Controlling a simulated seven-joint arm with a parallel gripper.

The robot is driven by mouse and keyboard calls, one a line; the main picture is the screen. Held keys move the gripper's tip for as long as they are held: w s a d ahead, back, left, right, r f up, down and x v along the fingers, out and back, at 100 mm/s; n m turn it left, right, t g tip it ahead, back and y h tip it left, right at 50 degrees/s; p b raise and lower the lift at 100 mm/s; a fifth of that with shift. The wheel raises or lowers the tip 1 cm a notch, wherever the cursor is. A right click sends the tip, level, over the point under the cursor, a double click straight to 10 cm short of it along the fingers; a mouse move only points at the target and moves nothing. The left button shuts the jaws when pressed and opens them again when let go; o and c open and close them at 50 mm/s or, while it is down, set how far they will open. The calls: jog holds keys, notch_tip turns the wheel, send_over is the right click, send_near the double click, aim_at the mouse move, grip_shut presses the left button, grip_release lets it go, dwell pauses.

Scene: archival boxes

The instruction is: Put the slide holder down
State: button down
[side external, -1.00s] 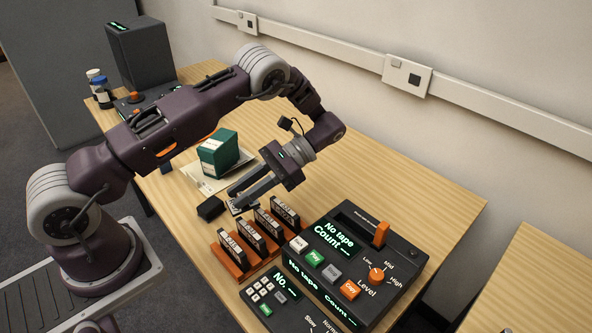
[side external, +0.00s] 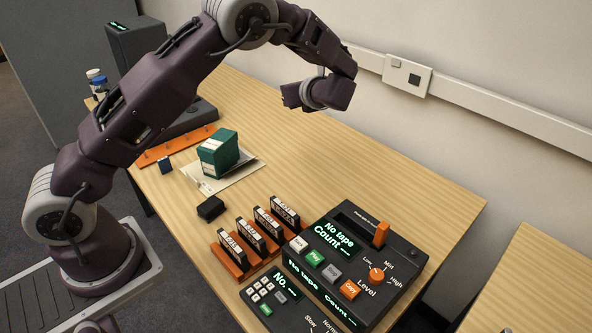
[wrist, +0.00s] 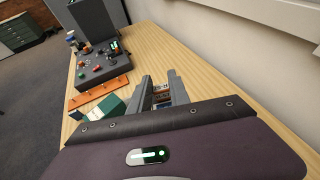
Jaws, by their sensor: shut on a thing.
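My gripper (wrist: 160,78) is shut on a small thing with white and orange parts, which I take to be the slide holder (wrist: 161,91). It shows only in part between the two grey fingers in the wrist view. In the side view my gripper (side external: 290,96) is raised above the back of the table, and its fingers and load are mostly hidden by my wrist.
A green box (side external: 218,153) stands on paper (side external: 247,164). A black block (side external: 210,208), an orange rack (side external: 232,262) with upright labelled cassettes and a dark console (side external: 392,262) are nearer. An orange pegged strip (side external: 178,146) lies farther back. The table's right rear is bare.

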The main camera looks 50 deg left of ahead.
send_over(297, 171)
jog(key=a, duration=0.1)
notch_tip(297, 171, down, 12)
jog(key=shift+m+y, duration=0.3)
jog(key=shift+m, duration=0.4)
jog(key=f, duration=0.6)
jog(key=d+f, duration=0.1)
jog(key=f, duration=0.3)
jog(key=shift+f, duration=0.1)
jog(key=c, duration=1.2)
grip_release()
jog(key=shift+f, duration=0.15)
